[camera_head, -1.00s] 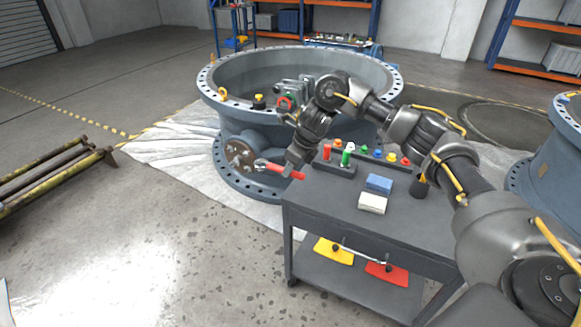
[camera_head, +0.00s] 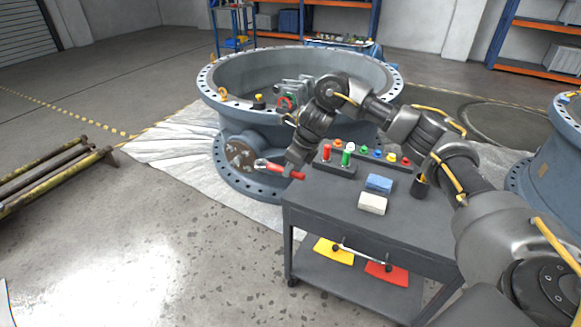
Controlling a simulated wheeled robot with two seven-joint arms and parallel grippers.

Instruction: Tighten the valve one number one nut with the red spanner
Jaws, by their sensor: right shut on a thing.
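The valve is a large grey-blue ring body (camera_head: 226,118) with a bolted rim, standing on a white sheet. A round side flange (camera_head: 240,154) with small nuts sits low on its left front; I cannot tell the nuts apart. My right gripper (camera_head: 290,172) is shut on the red spanner (camera_head: 272,167), holding it roughly level beside the flange. The spanner's silver head points left, at the flange's right edge in the picture; I cannot tell whether it touches a nut. My left gripper is not in view.
Another valve (camera_head: 545,160) is at the right edge.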

